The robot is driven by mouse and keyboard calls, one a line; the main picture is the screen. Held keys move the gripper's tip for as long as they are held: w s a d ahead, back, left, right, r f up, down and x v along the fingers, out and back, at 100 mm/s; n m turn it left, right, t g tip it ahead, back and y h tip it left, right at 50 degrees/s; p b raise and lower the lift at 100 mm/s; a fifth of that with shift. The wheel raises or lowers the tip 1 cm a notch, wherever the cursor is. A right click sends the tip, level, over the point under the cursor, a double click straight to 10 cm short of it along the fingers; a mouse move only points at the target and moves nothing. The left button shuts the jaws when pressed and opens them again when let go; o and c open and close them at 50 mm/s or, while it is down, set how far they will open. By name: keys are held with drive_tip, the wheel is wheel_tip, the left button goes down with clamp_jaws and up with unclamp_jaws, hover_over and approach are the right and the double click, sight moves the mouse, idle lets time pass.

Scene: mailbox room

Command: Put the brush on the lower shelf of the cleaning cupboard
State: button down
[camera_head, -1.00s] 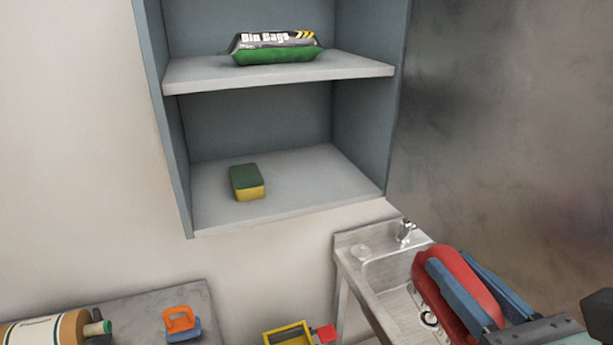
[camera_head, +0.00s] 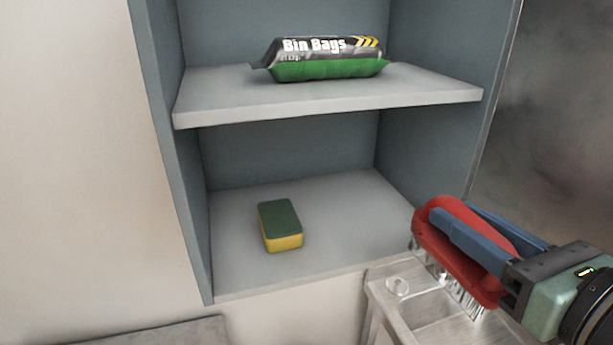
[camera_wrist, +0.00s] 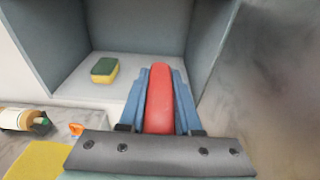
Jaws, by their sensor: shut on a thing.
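The brush has a red body and pale bristles pointing down; the red body (camera_head: 452,245) shows at the right in the head view and in the middle of the wrist view (camera_wrist: 159,98). My gripper (camera_head: 455,225) is shut on it, with blue fingers along both sides; the fingers also show in the wrist view (camera_wrist: 160,85). The cleaning cupboard (camera_head: 165,120) is open-fronted and blue-grey. Its lower shelf (camera_head: 340,225) is light grey. The brush is in front of the shelf's right front corner, apart from the sponge.
A green and yellow sponge (camera_head: 280,226) lies on the lower shelf's left part; the right part is clear. Bin bags (camera_head: 325,58) lie on the upper shelf (camera_head: 330,98). A metal sink (camera_head: 400,300) stands below right. The cupboard's right side wall (camera_head: 440,130) is near my gripper.

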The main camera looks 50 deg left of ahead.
drive_tip(key=r+p+x, duration=0.3)
drive_tip(key=p+x, duration=0.5)
drive_tip(key=x, duration=1.2)
wheel_tip(320, 180, down, 6)
drive_tip(key=shift+w+r+p, duration=0.1)
drive_tip(key=shift+p, duration=1.15)
drive_tip(key=shift+a+p, duration=0.1)
drive_tip(key=shift+p, duration=0.25)
drive_tip(key=shift+w+f, duration=0.1)
drive_tip(key=shift+f, duration=0.35)
drive_tip(key=shift+f, duration=0.15)
drive_tip(key=c, duration=0.6)
unclamp_jaws()
